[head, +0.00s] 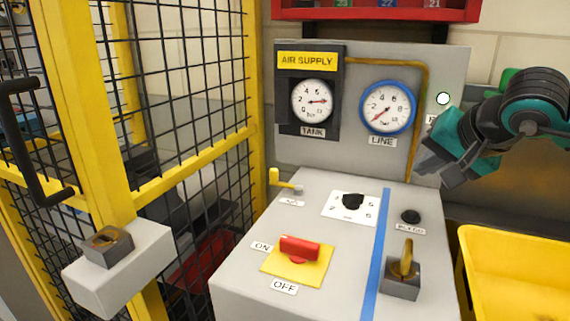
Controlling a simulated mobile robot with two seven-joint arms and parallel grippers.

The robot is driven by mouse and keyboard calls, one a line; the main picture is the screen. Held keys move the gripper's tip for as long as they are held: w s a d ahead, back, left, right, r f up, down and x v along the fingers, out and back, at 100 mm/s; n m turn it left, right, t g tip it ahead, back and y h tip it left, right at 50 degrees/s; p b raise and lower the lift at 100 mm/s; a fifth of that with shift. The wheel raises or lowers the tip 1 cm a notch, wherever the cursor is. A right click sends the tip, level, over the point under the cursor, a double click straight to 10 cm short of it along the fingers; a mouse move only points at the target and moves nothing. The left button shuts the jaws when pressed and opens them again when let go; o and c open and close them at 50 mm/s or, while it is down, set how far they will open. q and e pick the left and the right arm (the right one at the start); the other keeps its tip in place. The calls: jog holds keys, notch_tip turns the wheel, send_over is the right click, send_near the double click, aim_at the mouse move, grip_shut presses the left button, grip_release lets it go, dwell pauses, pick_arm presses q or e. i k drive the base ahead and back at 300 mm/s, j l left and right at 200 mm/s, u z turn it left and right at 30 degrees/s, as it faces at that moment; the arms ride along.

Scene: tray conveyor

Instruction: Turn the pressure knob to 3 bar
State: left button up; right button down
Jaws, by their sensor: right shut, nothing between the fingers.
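The pressure knob (352,201) is black and sits on a white numbered dial plate (338,212) on top of the grey console; I cannot read its setting for sure. The blue-rimmed LINE gauge (388,107) stands upright behind it, its red needle pointing to the lower left near the low end. The TANK gauge (312,101) has its needle pointing right. My left gripper is not in view.
A red ON/OFF handle (299,248) on a yellow plate, a small yellow lever (284,183), a black button (410,216) and a padlock-like part (403,270) surround the knob. A yellow mesh fence (120,200) stands left, a yellow bin (520,245) right.

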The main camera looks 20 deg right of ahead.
aim_at(353, 201)
jog(key=k+j, duration=0.1)
jog(key=k, duration=0.9)
